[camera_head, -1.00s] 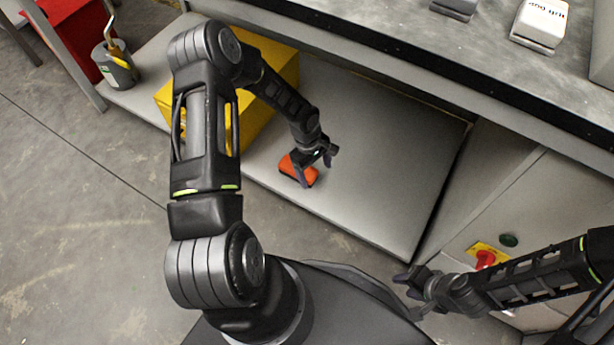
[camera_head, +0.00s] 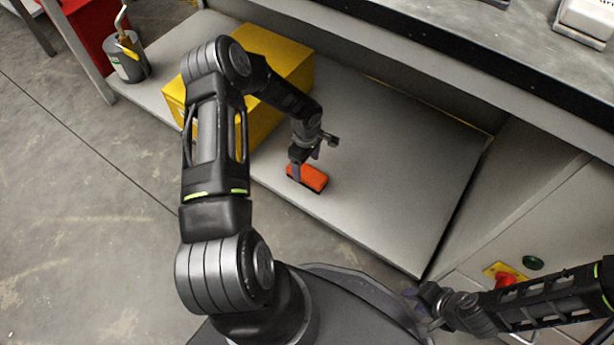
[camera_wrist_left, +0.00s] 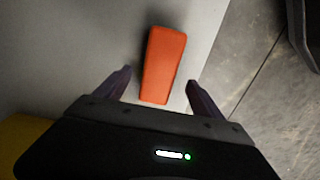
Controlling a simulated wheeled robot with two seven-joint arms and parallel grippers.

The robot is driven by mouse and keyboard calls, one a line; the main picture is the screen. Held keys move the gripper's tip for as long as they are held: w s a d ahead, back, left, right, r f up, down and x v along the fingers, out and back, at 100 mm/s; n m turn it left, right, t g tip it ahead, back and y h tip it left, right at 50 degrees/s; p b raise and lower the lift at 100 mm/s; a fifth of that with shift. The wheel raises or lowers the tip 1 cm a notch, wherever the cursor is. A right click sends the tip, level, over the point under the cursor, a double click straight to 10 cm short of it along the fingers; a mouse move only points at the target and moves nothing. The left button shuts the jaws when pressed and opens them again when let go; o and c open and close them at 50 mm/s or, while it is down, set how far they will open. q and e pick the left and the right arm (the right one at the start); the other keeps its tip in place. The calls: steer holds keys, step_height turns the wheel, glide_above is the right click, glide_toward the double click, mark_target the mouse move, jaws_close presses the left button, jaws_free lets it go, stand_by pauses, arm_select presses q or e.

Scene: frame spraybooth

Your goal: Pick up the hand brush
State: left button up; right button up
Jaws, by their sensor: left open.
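The hand brush is an orange block (camera_head: 313,178) with a dark underside, lying on the grey lower shelf (camera_head: 385,170) near its front edge. My left gripper (camera_head: 305,165) is above the brush at its left end in the head view. In the left wrist view the orange brush (camera_wrist_left: 162,62) lies between and beyond the two spread fingers of the left gripper (camera_wrist_left: 157,90), with space on both sides. The left gripper is open and holds nothing. My right gripper (camera_head: 420,302) is at the lower right, away from the brush; its fingers are too small and dark to read.
A yellow box (camera_head: 275,55) stands on the shelf left of the brush, behind my left arm. A grey pot with a yellow-handled tool (camera_head: 128,62) is at the shelf's left end. The worktop (camera_head: 450,60) overhangs the back. The shelf right of the brush is clear.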

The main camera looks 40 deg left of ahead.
mark_target(307, 172)
arm_select(q)
step_height(307, 172, down, 5)
steer(key=b, duration=0.2)
steer(key=shift+d+b, duration=0.15)
steer(key=shift+b, duration=0.25)
steer(key=shift+c, duration=0.2)
steer(key=c, duration=1.5)
